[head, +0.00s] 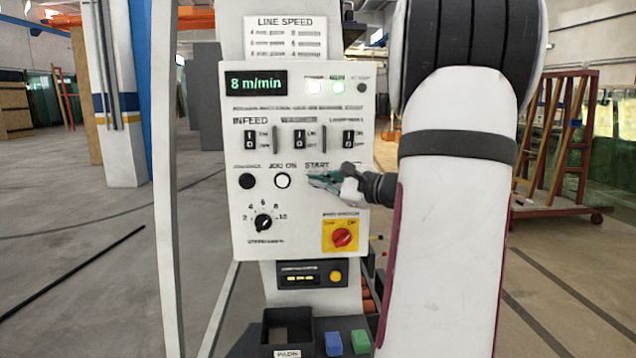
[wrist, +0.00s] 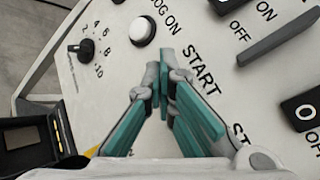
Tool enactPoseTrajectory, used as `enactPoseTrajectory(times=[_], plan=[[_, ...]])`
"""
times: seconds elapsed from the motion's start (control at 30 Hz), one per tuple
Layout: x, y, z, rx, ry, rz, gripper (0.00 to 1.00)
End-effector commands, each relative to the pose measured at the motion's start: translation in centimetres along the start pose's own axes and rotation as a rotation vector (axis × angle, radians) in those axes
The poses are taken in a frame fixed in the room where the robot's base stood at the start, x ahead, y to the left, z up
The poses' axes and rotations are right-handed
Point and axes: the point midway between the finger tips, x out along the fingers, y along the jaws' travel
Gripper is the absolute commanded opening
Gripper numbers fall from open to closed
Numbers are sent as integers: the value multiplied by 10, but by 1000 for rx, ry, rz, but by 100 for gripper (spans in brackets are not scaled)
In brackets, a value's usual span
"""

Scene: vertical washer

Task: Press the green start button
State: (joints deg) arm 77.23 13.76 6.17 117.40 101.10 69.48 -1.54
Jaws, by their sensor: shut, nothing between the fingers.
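The white control panel (head: 225,120) faces me, with the START label (head: 316,165) at its lower middle. The same START label (wrist: 200,85) shows in the wrist view. My gripper (head: 318,182), with teal finger pads, is just below that label in the head view. Its fingers are shut and empty, and its fingertips (wrist: 164,72) point at the panel beside the label. The green start button is not visible in either view; the gripper covers the spot under the label. I cannot tell whether the tips touch the panel.
Left of my gripper are the white JOG ON button (head: 282,181) and a black button (head: 246,181). Below are the speed dial (head: 264,222) and a red knob on yellow (head: 342,237). Several switches (head: 299,140) sit above. A lit display (head: 256,83) reads 8 m/min.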

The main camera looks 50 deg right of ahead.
Motion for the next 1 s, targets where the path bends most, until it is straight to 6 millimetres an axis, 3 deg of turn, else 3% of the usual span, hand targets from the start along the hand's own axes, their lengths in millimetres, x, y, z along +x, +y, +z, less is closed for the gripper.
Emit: enactPoseTrajectory(times=[0.47, 1.0], plan=[[1, 0, -1, 0, 1, 0, 0], [-12, 9, 9, 0, 0, 0, 0]])
